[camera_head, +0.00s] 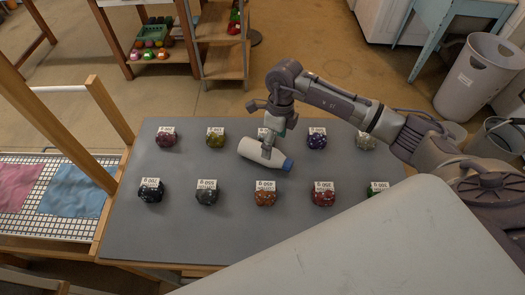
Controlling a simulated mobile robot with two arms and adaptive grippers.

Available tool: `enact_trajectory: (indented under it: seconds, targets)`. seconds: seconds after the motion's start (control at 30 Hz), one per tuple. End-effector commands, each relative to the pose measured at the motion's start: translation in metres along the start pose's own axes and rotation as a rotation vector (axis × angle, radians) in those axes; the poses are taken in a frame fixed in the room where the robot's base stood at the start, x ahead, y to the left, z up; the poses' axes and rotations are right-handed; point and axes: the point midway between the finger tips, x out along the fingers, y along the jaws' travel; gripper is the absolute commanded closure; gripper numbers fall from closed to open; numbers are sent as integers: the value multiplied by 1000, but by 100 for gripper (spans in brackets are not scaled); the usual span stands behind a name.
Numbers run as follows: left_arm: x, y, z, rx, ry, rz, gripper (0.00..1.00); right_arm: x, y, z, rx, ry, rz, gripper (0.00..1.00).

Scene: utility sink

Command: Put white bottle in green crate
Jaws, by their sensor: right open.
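The white bottle (254,149) lies on its side on the grey table, its blue cap pointing right. My right gripper (267,148) points down over the middle of the bottle, with its fingers open. The fingertips overlap the bottle in this view, and I cannot tell whether they touch it. My left gripper is not in view.
Two rows of small coloured lumps with number tags, such as a red one (323,194) and a yellow one (215,139), surround the bottle on the grey tabletop (225,240). A grey bin (480,78) stands at the right. Pink and blue cloths (75,190) lie on a grid at the left.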

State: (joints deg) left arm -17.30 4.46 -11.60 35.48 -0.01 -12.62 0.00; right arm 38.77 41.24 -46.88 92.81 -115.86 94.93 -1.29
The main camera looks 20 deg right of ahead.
Motion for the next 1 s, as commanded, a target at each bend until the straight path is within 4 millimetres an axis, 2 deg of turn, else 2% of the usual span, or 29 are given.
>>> enact_trajectory:
  seconds: [0.13, 0.3, 0.57, 0.67, 1.0]
  targets:
    - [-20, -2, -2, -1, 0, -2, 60, 19, 6, 4, 0, 5, 6, 9]
    - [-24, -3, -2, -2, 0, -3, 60, 42, 5, 4, 0, 3, 4, 9]
    - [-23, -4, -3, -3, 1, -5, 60, 46, 4, 4, -1, 1, 1, 9]
    - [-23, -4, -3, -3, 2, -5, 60, 46, 4, 4, -1, 1, 1, 23]
    - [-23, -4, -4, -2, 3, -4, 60, 46, 4, 5, -1, 1, 1, 79]
